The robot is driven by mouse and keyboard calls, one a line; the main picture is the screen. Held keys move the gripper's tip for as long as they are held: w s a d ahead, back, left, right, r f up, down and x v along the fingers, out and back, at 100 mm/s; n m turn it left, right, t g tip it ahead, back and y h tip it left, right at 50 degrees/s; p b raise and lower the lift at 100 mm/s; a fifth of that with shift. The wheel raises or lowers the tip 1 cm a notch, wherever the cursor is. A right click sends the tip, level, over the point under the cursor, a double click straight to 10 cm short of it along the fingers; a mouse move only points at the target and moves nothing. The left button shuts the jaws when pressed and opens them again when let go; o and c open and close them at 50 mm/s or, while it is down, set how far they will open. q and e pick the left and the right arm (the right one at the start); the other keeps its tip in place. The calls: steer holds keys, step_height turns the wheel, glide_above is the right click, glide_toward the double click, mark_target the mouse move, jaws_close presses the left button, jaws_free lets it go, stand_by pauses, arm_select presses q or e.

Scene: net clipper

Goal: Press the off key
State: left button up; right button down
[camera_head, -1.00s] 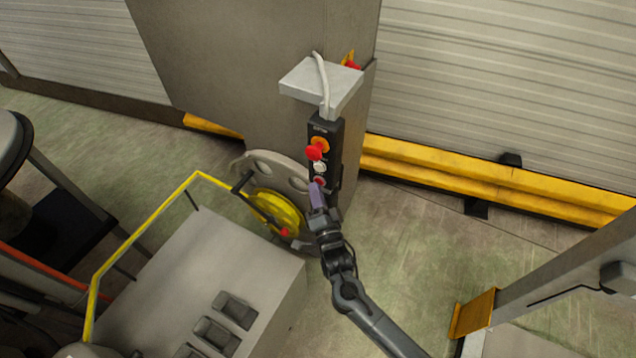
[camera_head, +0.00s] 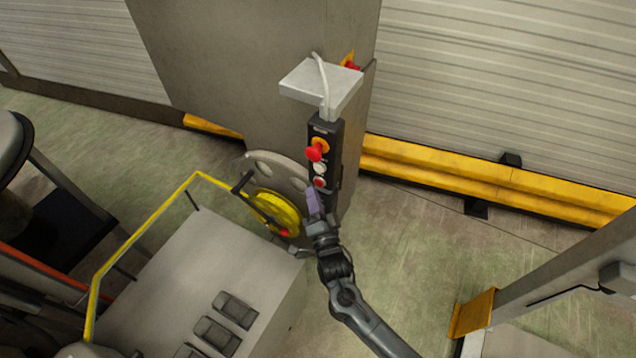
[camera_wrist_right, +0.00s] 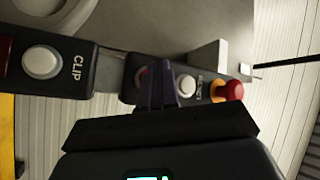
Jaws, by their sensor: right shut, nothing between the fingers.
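A black control box (camera_head: 323,133) hangs on the grey column, with a red mushroom button (camera_head: 315,152), a white button (camera_head: 320,169) and a red button (camera_head: 320,182) running down its face. No label on the box reads clearly as off. My right gripper (camera_head: 314,198) is shut and empty, its purple fingertips just below the red button. In the right wrist view the purple fingers (camera_wrist_right: 160,84) partly cover that red button (camera_wrist_right: 142,76); the white button (camera_wrist_right: 187,84) and mushroom button (camera_wrist_right: 234,89) lie to the right. Contact cannot be told. My left gripper is not in view.
A second box marked CLIP (camera_wrist_right: 77,68) with a white button (camera_wrist_right: 42,62) lies left in the wrist view. A yellow wheel (camera_head: 277,211) and a grey cabinet (camera_head: 200,275) with a yellow rail (camera_head: 140,230) stand left of my arm.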

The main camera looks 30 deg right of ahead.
steer(key=shift+a, duration=0.1)
steer(key=shift+s+a+p, duration=0.2)
steer(key=shift+s+a, duration=0.55)
steer(key=shift+a, duration=0.25)
steer(key=shift+s+a+p, duration=0.2)
steer(key=shift+s+a, duration=0.5)
steer(key=shift+a, duration=0.3)
